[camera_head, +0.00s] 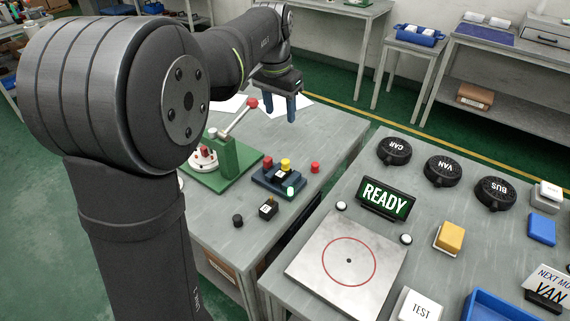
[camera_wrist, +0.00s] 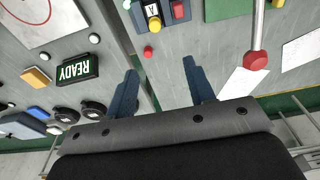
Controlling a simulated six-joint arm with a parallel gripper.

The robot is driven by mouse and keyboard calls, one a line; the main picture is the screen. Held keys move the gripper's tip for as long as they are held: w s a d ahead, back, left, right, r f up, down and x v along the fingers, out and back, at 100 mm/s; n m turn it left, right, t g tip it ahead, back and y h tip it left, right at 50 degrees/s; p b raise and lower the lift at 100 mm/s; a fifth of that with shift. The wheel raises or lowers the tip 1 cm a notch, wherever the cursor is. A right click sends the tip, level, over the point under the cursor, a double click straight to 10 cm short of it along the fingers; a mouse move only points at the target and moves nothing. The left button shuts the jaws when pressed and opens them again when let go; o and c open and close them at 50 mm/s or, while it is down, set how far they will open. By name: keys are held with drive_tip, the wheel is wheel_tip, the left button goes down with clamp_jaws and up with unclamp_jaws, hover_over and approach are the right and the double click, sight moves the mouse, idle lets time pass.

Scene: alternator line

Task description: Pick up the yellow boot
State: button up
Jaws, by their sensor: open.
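The yellow boot (camera_head: 285,163) is a small yellow cap at the dark blue fixture (camera_head: 262,182) on the left bench. A black block with a white label (camera_head: 282,175) sits directly in front of it. The boot also shows near the top of the wrist view (camera_wrist: 155,23). My gripper (camera_head: 285,118) is open and empty, pointing down above the far part of the bench, behind and above the fixture. Its two blue fingers also show in the wrist view (camera_wrist: 160,67), with bare bench between them and the boot beyond.
A red boot (camera_head: 268,161) stands in the fixture; another red one (camera_head: 315,167) lies to its right. A green press (camera_head: 223,160) with a red-knobbed lever stands left. A yellow block (camera_head: 450,236) and READY sign (camera_head: 386,198) are on the right bench, across a gap.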

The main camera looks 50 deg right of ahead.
hover_over(285, 161)
drive_tip(key=f, duration=1.1)
drive_tip(key=shift+w+d+f, duration=0.1)
drive_tip(key=shift+w+f, duration=0.2)
drive_tip(key=shift+w, duration=0.05)
drive_tip(key=f, duration=0.4)
drive_tip(key=shift+s+a+f, duration=0.2)
drive_tip(key=shift+s+f, duration=0.15)
drive_tip(key=shift+d+f, duration=0.1)
drive_tip(key=shift+f, duration=0.3)
drive_tip(key=c, duration=1.1)
